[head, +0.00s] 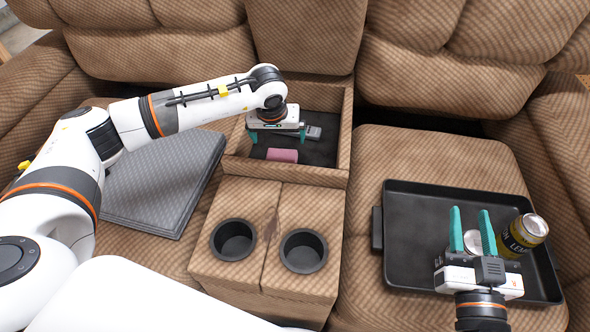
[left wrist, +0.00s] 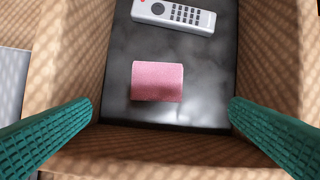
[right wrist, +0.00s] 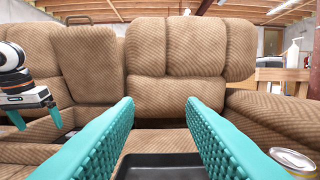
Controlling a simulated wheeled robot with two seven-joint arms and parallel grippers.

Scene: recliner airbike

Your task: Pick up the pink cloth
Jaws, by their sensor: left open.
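The pink cloth (head: 282,155) is a small rolled or folded bundle. It lies on the dark floor of the open console compartment between the seats. In the left wrist view the cloth (left wrist: 157,81) sits between and beyond my open fingers, untouched. My left gripper (head: 279,137) is over the compartment, pointing down, open and empty. Its green fingers also show in the left wrist view (left wrist: 163,118), spread wide. My right gripper (head: 473,232) is over the black tray on the right seat, its fingers apart with nothing between them, also seen in the right wrist view (right wrist: 160,115).
A grey remote (left wrist: 173,14) lies beside the cloth in the compartment. Padded compartment walls (head: 232,163) surround both. Two cup holders (head: 234,240) are in front. The black tray (head: 410,200) holds cans, one a yellow lemon can (head: 524,233). A grey folded item (head: 160,180) lies on the left seat.

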